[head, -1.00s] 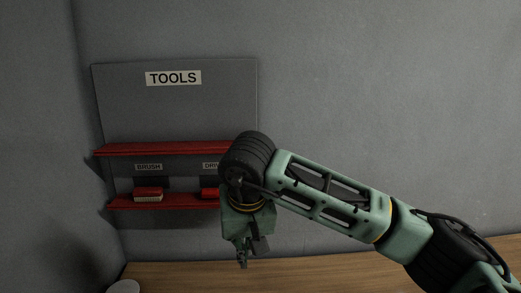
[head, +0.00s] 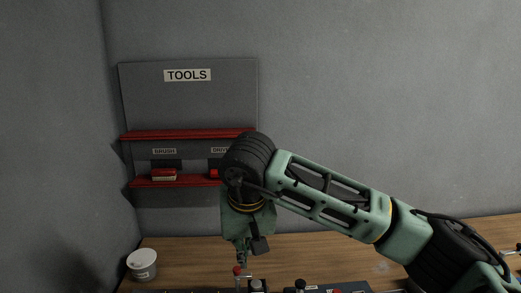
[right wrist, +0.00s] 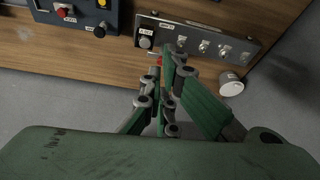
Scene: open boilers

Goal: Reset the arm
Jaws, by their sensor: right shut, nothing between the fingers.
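My right arm comes in from the right in the head view and bends down at a black wrist joint. Its gripper (head: 241,256) points down over the wooden table (head: 200,252). In the right wrist view the green gripper (right wrist: 168,64) is shut with nothing between its fingers. A small red-topped part shows just beyond the fingertips; I cannot tell how far apart they are. My left arm and gripper are in neither view.
A TOOLS board (head: 190,100) with red shelves and a red brush (head: 164,175) hangs on the wall. A white cup (head: 141,264) stands at the table's left. A metal switch panel (right wrist: 195,40) and a dark control box (right wrist: 75,14) lie near the gripper.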

